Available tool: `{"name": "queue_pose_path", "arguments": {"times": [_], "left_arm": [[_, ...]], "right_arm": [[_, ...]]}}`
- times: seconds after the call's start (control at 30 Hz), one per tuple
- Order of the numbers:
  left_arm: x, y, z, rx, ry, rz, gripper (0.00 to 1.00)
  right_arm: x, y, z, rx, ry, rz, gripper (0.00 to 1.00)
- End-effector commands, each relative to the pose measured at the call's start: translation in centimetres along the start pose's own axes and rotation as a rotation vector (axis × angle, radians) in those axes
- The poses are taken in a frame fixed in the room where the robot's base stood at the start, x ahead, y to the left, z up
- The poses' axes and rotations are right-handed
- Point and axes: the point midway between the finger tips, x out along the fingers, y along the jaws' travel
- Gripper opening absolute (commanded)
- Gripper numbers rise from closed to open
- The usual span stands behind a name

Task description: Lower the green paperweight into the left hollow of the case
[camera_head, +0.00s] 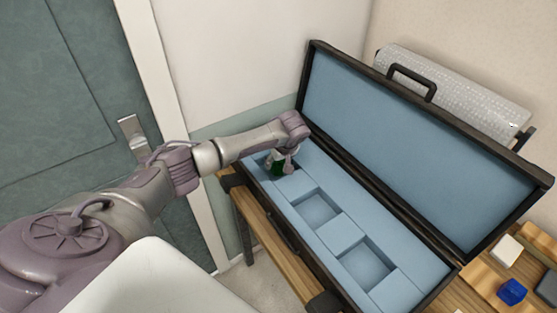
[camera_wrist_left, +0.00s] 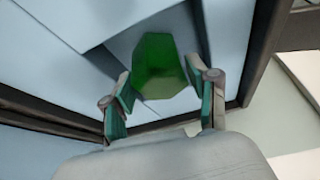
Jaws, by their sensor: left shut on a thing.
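The open case (camera_head: 341,229) is lined in pale blue, with several square-edged hollows in a row. The green paperweight (camera_head: 277,168) is at the case's left end, over or partly in the left hollow; I cannot tell whether it touches the bottom. My left gripper (camera_head: 283,161) is shut on it from above and hides part of it and of the hollow. In the left wrist view the faceted green paperweight (camera_wrist_left: 160,66) shows between the two fingers of my left gripper (camera_wrist_left: 162,92). My right gripper is not in view.
The middle hollow (camera_head: 316,208) and right hollow (camera_head: 364,264) are empty. The raised lid (camera_head: 400,130) stands behind them. A bubble-wrap roll (camera_head: 460,87) is behind the lid. On the wooden table to the right are a white block (camera_head: 507,250) and a blue object (camera_head: 512,291).

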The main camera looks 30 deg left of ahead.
Motion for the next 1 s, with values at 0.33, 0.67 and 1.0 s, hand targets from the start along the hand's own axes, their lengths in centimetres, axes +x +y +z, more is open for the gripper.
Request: {"name": "queue_pose_path", "arguments": {"times": [0.33, 0.67, 1.0], "left_arm": [[0.5, 0.0, 0.2, -0.001, 0.000, 0.001, 0.11], [0.9, 0.0, 0.4, -0.001, 0.000, 0.001, 0.11], [1.0, 0.0, 0.4, -0.001, 0.000, 0.001, 0.66]], "right_arm": [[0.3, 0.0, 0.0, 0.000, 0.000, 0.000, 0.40], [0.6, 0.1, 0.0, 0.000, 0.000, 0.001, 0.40], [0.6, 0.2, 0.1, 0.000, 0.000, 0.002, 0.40]]}}
